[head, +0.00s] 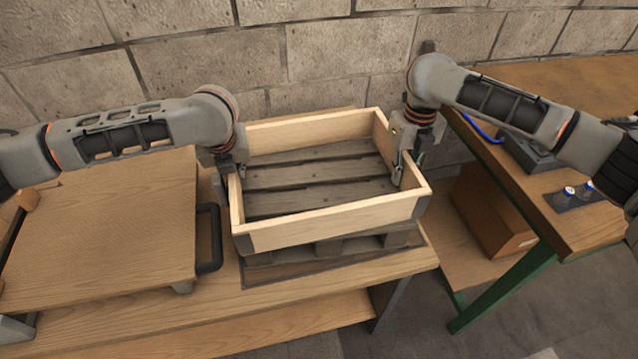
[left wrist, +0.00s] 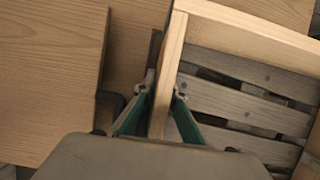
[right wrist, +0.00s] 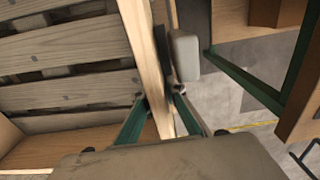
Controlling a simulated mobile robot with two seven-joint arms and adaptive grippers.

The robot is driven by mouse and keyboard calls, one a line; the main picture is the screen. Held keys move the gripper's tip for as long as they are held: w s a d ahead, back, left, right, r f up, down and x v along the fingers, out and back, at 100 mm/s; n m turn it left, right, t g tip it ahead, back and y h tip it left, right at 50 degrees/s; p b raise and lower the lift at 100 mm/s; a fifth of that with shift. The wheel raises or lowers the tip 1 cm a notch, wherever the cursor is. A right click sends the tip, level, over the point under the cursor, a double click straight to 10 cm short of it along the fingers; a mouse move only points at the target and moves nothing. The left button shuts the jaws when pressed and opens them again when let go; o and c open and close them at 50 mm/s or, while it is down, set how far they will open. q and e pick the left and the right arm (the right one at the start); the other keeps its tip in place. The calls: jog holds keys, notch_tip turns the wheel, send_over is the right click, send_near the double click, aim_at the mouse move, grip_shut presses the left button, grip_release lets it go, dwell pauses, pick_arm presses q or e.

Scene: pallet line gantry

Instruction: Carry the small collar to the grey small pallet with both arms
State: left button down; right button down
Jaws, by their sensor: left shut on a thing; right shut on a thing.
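The small collar (head: 330,226) is a pale wooden open frame with dark corner fittings. It sits over the grey small pallet (head: 315,177), whose slats show inside it and whose blocks show under its front wall. I cannot tell whether the collar rests fully on the pallet or is slightly above it. My left gripper (head: 233,178) is shut on the collar's left wall, one finger each side, as the left wrist view (left wrist: 165,92) shows. My right gripper (head: 402,167) is shut on the right wall, also seen in the right wrist view (right wrist: 162,98).
The pallet stands on a wooden bench (head: 330,277). A wooden board with a dark handle (head: 209,238) is close on the left. A green-legged table (head: 575,195) with a grey device stands right, a brown box (head: 492,215) beneath it. A block wall (head: 330,50) is behind.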

pick_arm(q)
jog(key=c, duration=2.1)
grip_release()
jog(key=shift+a, duration=0.1)
pick_arm(e)
jog(key=c, duration=2.1)
grip_release()
jog(key=shift+d, duration=0.1)
pick_arm(q)
jog(key=shift+r, duration=0.1)
jog(key=v, duration=1)
jog(key=shift+s+r, duration=0.15)
jog(key=shift+r, duration=0.2)
jog(key=shift+s+r, duration=0.25)
jog(key=shift+r, duration=0.2)
pick_arm(e)
jog(key=shift+r, duration=0.15)
notch_tip(320, 180, up, 12)
jog(key=shift+f, duration=0.1)
